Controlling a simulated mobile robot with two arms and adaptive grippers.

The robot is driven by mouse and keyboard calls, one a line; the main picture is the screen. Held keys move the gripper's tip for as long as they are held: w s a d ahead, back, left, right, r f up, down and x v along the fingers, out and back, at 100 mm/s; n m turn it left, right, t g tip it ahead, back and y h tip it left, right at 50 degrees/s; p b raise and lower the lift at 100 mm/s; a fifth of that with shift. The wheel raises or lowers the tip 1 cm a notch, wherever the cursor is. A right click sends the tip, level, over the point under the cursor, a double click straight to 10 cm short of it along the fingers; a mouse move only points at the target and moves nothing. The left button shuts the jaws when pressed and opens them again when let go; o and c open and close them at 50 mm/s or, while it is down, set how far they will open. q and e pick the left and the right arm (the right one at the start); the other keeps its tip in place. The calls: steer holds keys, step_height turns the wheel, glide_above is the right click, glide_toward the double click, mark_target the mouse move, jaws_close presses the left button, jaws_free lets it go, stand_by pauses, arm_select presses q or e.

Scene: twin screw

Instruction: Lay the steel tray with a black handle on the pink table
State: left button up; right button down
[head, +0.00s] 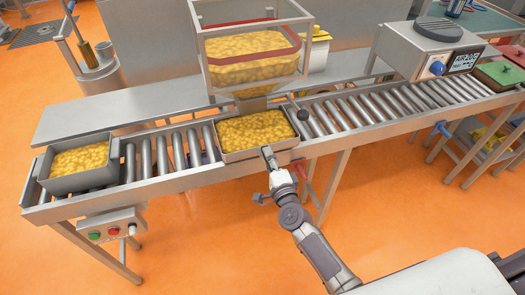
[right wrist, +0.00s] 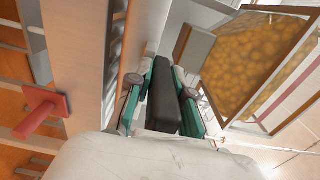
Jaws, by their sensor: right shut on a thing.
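A steel tray (head: 236,156) filled with yellow pieces sits on the roller conveyor, under the hopper. My right gripper (head: 268,158) is at the tray's front side. In the right wrist view its green-sided fingers (right wrist: 164,98) are shut on a black bar-shaped handle (right wrist: 165,105). The handle is mostly hidden by the gripper in the head view. A second steel tray (head: 82,182) with similar yellow pieces sits at the conveyor's left end; I see no black handle on it. No pink table shows. My left gripper is out of view.
The clear-walled hopper (head: 255,42) of yellow pieces stands right above the tray. Bare rollers (head: 350,110) run right to a grey machine (head: 428,45). A button box (head: 110,228) hangs at the front left. The orange floor (head: 400,200) in front is mostly clear.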

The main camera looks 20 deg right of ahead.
steer(key=s, duration=1.6)
steer(key=shift+d+r+p, duration=0.2)
steer(key=shift+d+p, duration=0.05)
steer(key=shift+p, duration=0.15)
steer(key=shift+r, duration=0.1)
